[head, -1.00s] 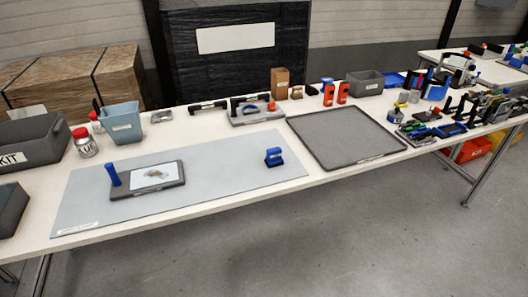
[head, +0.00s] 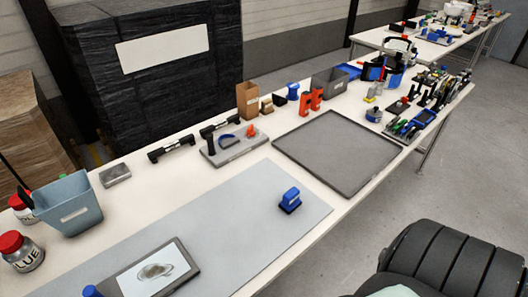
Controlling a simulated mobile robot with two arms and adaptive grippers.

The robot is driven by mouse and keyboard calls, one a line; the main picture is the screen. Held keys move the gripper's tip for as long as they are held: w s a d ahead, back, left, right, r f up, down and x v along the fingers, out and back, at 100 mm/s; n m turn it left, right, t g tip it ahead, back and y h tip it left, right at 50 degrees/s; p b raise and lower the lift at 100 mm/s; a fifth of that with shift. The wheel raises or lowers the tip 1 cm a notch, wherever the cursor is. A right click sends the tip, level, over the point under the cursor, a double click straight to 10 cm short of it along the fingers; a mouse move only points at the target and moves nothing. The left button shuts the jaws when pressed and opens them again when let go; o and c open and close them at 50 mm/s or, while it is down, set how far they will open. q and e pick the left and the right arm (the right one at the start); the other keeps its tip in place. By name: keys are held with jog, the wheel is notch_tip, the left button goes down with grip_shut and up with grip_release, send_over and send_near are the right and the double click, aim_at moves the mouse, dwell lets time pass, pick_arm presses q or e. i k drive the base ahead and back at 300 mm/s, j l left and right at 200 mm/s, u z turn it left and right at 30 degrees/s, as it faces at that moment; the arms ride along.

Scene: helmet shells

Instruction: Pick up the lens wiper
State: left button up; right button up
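A small blue tool (head: 290,197) with a dark base stands on the grey mat (head: 235,222), near the mat's right end. It may be the lens wiper, but I cannot be sure from its shape. A dark plate with a light picture panel (head: 152,272) lies at the mat's lower left. The top of a blue upright handle (head: 92,291) shows beside it, cut off by the frame edge. Neither of my grippers is in view.
A large empty grey tray (head: 337,150) lies right of the mat. Behind are a grey holder plate (head: 235,147), orange-red pieces (head: 310,101) and a grey bin (head: 329,84). A blue-grey bucket (head: 68,205) and red-capped jar (head: 20,252) stand left. A dark ribbed form fills the lower right.

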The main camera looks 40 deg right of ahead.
aim_at(290, 201)
jog(key=z, duration=1.5)
